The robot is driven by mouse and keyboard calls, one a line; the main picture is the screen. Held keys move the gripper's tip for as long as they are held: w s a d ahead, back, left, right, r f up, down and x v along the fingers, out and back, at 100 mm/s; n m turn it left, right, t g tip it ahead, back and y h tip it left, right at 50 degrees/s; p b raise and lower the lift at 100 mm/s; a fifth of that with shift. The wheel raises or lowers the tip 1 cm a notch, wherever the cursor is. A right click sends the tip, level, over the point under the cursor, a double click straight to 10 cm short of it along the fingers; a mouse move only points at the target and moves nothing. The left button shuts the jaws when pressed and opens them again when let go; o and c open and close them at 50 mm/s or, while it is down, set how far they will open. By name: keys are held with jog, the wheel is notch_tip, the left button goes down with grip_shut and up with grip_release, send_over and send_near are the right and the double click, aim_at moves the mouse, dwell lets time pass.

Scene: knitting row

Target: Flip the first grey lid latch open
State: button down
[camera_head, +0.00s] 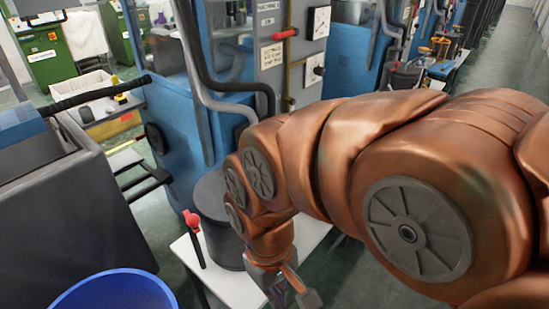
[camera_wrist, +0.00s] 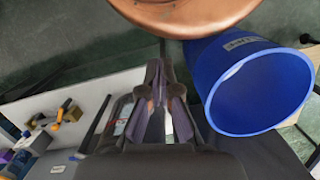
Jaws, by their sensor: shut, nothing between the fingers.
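I cannot clearly make out a grey lid latch in either view. A dark grey round tub (camera_head: 212,215) stands on a white table, partly hidden behind my arm. My gripper (camera_head: 288,292) is at the bottom of the head view, pointing down, in front of and to the right of the tub. In the wrist view my gripper (camera_wrist: 163,75) shows its two dark fingers with nothing visible between them. Its body hides much of what lies below.
A blue bucket (camera_wrist: 262,92) stands close right of my fingers in the wrist view. A red-topped lever (camera_head: 192,222) rises beside the tub. A large grey bin (camera_head: 60,185) is at left, blue machines (camera_head: 170,110) behind. Small yellow items (camera_wrist: 68,112) lie on the white surface.

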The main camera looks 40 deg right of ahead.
jog(key=shift+w, duration=0.1)
jog(key=w+d+r+m+p, duration=0.1)
jog(key=w+d+r+p, duration=0.1)
jog(key=w+r, duration=0.35)
jog(key=w+d+r+m+p, duration=0.1)
jog(key=w+d+r, duration=0.15)
jog(key=w, duration=0.65)
jog(key=w+d+r+m+p, duration=0.1)
jog(key=w+d+r+p, duration=0.15)
jog(key=w, duration=0.45)
jog(key=w+d+f+m+g+y+p, duration=0.1)
jog(key=w+d+m+p, duration=0.2)
jog(key=w+d, duration=1.3)
jog(key=shift+f+y, duration=0.35)
jog(key=shift+y, duration=0.05)
jog(key=shift+s+d, duration=0.1)
